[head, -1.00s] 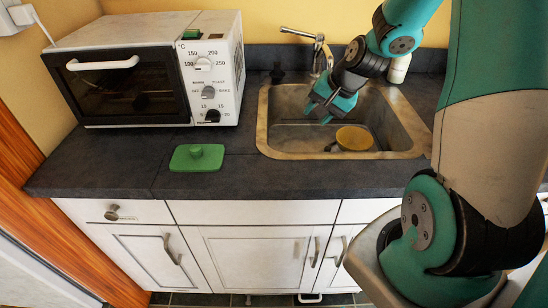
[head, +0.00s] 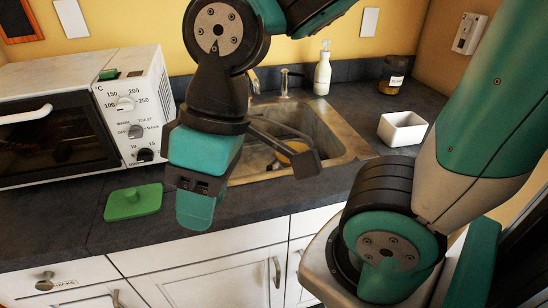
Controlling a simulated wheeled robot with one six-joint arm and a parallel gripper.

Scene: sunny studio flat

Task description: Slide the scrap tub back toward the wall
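A white open-topped rectangular tub (head: 402,130), which I take to be the scrap tub, stands upright on the dark counter right of the sink. There is bare counter between it and the back wall (head: 405,30). My gripper (head: 197,205) hangs in front of the sink's left side, well to the left of the tub and not touching it.
The sink (head: 340,145) holds a yellow-topped item (head: 290,150), partly hidden by my arm. A white soap bottle (head: 322,70) and a dark labelled jar (head: 392,76) stand behind. A green lid-like piece (head: 133,202) lies before the toaster oven (head: 80,120). The far right counter is mostly clear.

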